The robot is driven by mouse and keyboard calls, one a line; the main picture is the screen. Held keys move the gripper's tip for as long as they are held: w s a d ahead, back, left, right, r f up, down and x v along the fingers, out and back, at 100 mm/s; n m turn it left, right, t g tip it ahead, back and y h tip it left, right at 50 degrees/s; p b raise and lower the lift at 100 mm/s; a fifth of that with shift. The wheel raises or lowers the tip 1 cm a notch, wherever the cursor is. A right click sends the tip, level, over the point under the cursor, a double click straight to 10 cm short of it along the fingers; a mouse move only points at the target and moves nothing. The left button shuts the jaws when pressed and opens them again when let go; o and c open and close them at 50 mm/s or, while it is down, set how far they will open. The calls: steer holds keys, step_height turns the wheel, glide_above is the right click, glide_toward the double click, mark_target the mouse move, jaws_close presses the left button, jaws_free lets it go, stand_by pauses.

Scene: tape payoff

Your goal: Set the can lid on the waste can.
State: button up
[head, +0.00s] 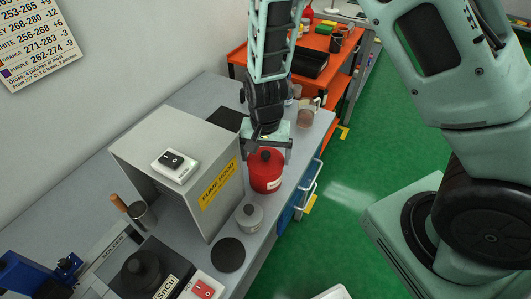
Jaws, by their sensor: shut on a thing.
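The waste can (266,184) is a red can with a white label, standing upright on the grey bench near its right edge. The can lid (266,157), with a dark knob on top, is at the top of the can, directly over its mouth. My gripper (267,150) points down over the can and is shut on the lid. I cannot tell whether the lid rests on the rim or hangs just above it. The gripper partly hides the lid's far side.
A grey hood box (185,175) with a switch on top stands left of the can. A small grey lidded jar (249,216) and a black disc (228,254) lie in front. Behind are a brownish jar (305,118) and an orange shelf cart (335,75).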

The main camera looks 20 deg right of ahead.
steer(key=shift+f, duration=0.3)
stand_by(0.4)
steer(key=o, duration=0.7)
steer(key=shift+r+p, duration=3.05)
steer(key=shift+r, duration=0.5)
